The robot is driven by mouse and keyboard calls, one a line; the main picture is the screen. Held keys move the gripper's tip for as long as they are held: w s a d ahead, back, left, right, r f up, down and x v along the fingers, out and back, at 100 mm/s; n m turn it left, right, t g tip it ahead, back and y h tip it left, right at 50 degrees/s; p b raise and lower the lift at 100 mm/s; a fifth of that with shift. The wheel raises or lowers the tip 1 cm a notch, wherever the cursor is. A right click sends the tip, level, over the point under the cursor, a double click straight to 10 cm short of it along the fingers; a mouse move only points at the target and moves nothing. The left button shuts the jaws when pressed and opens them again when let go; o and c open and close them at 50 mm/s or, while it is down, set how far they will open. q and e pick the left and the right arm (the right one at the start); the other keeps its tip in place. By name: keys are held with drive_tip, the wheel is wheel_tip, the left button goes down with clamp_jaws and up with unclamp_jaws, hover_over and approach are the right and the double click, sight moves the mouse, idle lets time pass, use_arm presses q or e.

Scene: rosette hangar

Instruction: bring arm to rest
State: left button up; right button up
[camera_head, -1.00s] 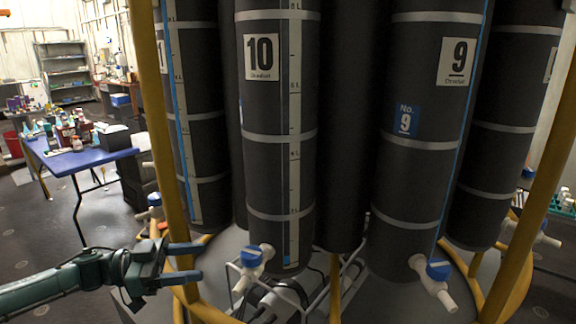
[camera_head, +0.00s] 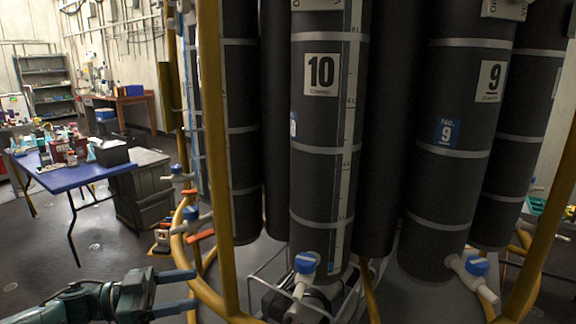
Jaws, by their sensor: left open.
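My left gripper (camera_head: 178,291) is at the lower left, its two fingers apart and pointing right, with nothing between them. Its arm comes in from the lower left corner. The fingers show close to the yellow frame rail; I cannot tell whether they touch it. My right arm and gripper are out of view. The dark bottle numbered 10 (camera_head: 322,170) stands upright in the rosette, with a blue-handled white valve (camera_head: 305,263) at its bottom. The bottle numbered 9 (camera_head: 455,190) stands to its right, with a similar valve (camera_head: 477,267).
A yellow post (camera_head: 212,130) rises just beyond the gripper, and another stands at the right. A blue table (camera_head: 80,174) loaded with bottles and boxes is at the left. A dark crate (camera_head: 145,192) stands beside it. Floor (camera_head: 40,255) is clear at the left.

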use_arm(q)
drive_tip(key=s+d+f+n+t+y, duration=0.25)
drive_tip(key=s+d+f+t, duration=0.2)
drive_tip(key=d, duration=0.35)
drive_tip(key=s+d+f+n+t+y, duration=0.1)
drive_tip(key=s+d+f+n+t, duration=0.25)
drive_tip(key=d+f, duration=0.3)
drive_tip(key=s+a+f+n+g+y, duration=0.1)
drive_tip(key=s+a+f+n+y, duration=0.2)
drive_tip(key=s+a+f+y, duration=0.1)
drive_tip(key=s+a+f+n+g+y, duration=0.1)
drive_tip(key=s+a+f+n+y, duration=0.2)
drive_tip(key=s+f+y, duration=0.4)
wheel_tip(320, 180, down, 2)
drive_tip(key=s+a, duration=0.1)
drive_tip(key=s, duration=0.1)
drive_tip(key=shift+s+a, duration=0.25)
drive_tip(key=shift+s, duration=0.15)
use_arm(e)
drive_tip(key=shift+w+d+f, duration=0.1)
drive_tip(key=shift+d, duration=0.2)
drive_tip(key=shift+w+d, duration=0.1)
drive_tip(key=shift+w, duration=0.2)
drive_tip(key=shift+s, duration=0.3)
